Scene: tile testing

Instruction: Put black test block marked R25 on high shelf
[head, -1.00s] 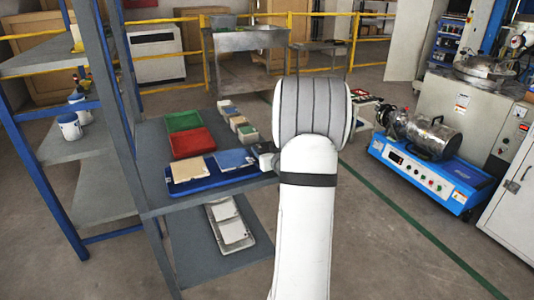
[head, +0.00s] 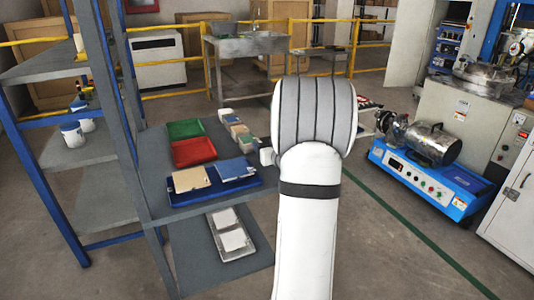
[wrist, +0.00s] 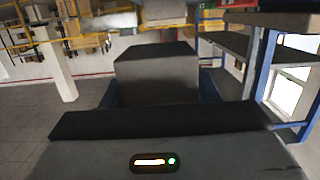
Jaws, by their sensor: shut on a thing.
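My gripper (wrist: 157,92) is shut on a dark grey-black block (wrist: 156,78), which stands up between the jaws in the wrist view. No R25 mark can be read on it. In the head view my white arm covers the gripper and block. The shelf rack, grey with blue posts, stands at the left in the head view, with a high shelf (head: 45,70) and a lower shelf (head: 75,153). Shelves (wrist: 240,46) also show at the right in the wrist view, beyond and apart from the block.
A grey low shelf holds a green tray (head: 186,130), a red tray (head: 194,152) and a blue tray (head: 190,198) with tiles. White pots (head: 72,134) stand on the rack's lower shelf. A blue machine (head: 430,180) stands at the right. Floor (head: 400,255) is clear at front right.

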